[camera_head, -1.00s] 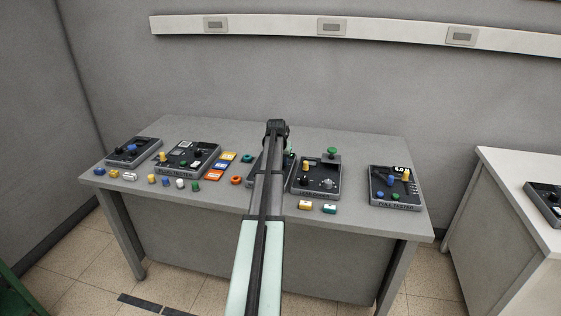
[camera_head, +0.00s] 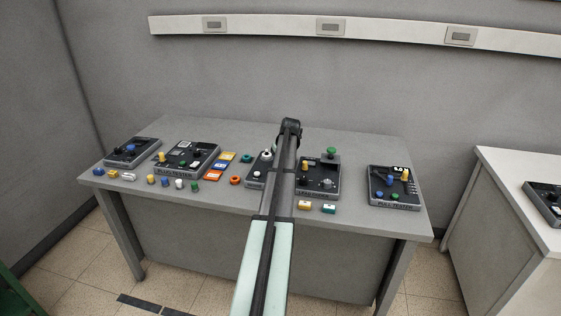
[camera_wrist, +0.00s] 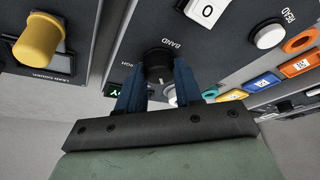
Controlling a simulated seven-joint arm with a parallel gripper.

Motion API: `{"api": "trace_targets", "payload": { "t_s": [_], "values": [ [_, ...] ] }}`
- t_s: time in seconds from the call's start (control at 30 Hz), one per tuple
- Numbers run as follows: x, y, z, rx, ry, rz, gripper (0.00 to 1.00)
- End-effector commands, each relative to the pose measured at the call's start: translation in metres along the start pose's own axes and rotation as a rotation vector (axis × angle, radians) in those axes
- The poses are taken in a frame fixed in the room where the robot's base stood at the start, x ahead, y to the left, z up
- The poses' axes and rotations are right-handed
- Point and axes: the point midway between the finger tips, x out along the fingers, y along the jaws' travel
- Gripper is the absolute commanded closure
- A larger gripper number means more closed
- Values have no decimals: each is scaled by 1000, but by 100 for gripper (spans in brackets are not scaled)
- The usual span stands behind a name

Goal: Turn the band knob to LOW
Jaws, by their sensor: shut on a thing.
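The band knob (camera_wrist: 158,58) is a black round knob under the word BAND on a dark grey panel in the wrist view. Part of a second label, ending in GH, shows at its left. My gripper (camera_wrist: 158,76) has its two blue fingers on either side of the knob, shut on it. The fingers hide part of the knob, and I cannot clearly read its setting. In the head view the knob and fingertips are hidden behind my arm. The left part of the tester box (camera_head: 256,178) shows beside the arm.
The wrist view shows a small lit green display (camera_wrist: 116,93), a white button (camera_wrist: 268,37) marked READ, a white 0 window (camera_wrist: 207,11) and a yellow knob (camera_wrist: 37,40) on a neighbouring box. Other testers (camera_head: 394,187) and small coloured parts (camera_head: 179,183) stand on the grey table (camera_head: 230,205).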

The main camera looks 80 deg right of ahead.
Motion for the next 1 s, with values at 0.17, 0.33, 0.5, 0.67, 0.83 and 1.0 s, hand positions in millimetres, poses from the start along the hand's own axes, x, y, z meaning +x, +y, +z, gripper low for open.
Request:
{"api": "trace_targets", "payload": {
  "t_s": [0.17, 0.33, 0.5, 0.67, 0.83, 1.0],
  "values": [
    [0, 0, -1, -60, 0, -26, 96],
    [0, 0, -1, -88, 0, -36, 96],
    [0, 0, -1, -95, 0, -39, 96],
    [0, 0, -1, -95, 0, -39, 96],
    [0, 0, 0, -94, 0, -39, 58],
    [0, 0, 0, -94, 0, -39, 42]
  ]
}}
